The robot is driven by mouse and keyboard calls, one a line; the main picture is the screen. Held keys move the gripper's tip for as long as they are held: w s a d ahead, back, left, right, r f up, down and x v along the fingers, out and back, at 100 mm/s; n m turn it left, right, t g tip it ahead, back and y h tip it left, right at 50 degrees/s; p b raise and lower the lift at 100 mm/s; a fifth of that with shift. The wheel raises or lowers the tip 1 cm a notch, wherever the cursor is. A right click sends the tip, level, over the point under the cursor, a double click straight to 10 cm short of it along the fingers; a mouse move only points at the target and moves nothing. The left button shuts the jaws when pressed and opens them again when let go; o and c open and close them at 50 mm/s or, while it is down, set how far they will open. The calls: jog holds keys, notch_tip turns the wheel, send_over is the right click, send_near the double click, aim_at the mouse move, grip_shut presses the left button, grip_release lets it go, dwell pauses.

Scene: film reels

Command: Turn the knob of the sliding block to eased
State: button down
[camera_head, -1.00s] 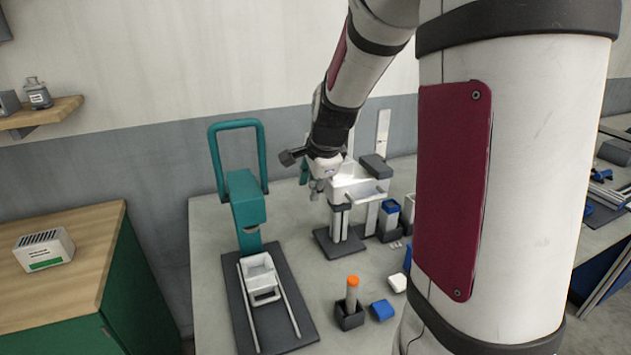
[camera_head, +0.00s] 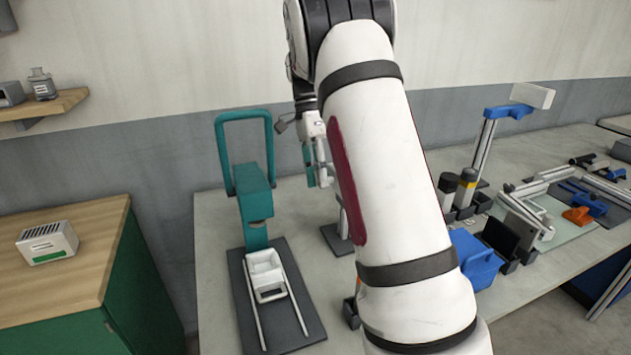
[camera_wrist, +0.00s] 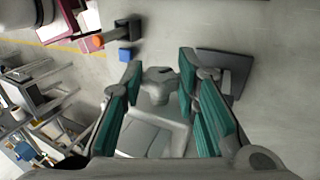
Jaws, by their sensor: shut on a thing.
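In the wrist view, my gripper (camera_wrist: 160,62) has its teal finger pads on either side of a grey, lobed knob (camera_wrist: 160,78). The fingers are shut on the knob. The pale sliding block (camera_wrist: 150,137) appears just below the knob, between the fingers. In the head view, my gripper (camera_head: 318,165) is beside my large white arm link. That link hides the block and most of its stand there; only part of the dark base plate (camera_head: 335,240) shows. I cannot read any marking around the knob, so its setting is unclear.
A teal press (camera_head: 252,205) with a white tray (camera_head: 266,277) on rails stands left of my gripper. A blue bin (camera_head: 475,262) and several tools lie on the right. Bare table (camera_head: 215,225) shows left of the press.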

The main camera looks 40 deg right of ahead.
jog(key=c, duration=2.4)
grip_release()
jog(key=shift+w+f+g+y+b, duration=0.15)
jog(key=shift+g+y+b, duration=0.05)
jog(key=shift+g+b, duration=0.55)
jog(key=shift+w+f+g+y+b, duration=0.1)
jog(key=shift+g+y+b, duration=0.1)
jog(key=shift+g+b, duration=0.5)
jog(key=c, duration=1.2)
grip_release()
jog(key=shift+s+r, duration=0.1)
jog(key=shift+r, duration=0.05)
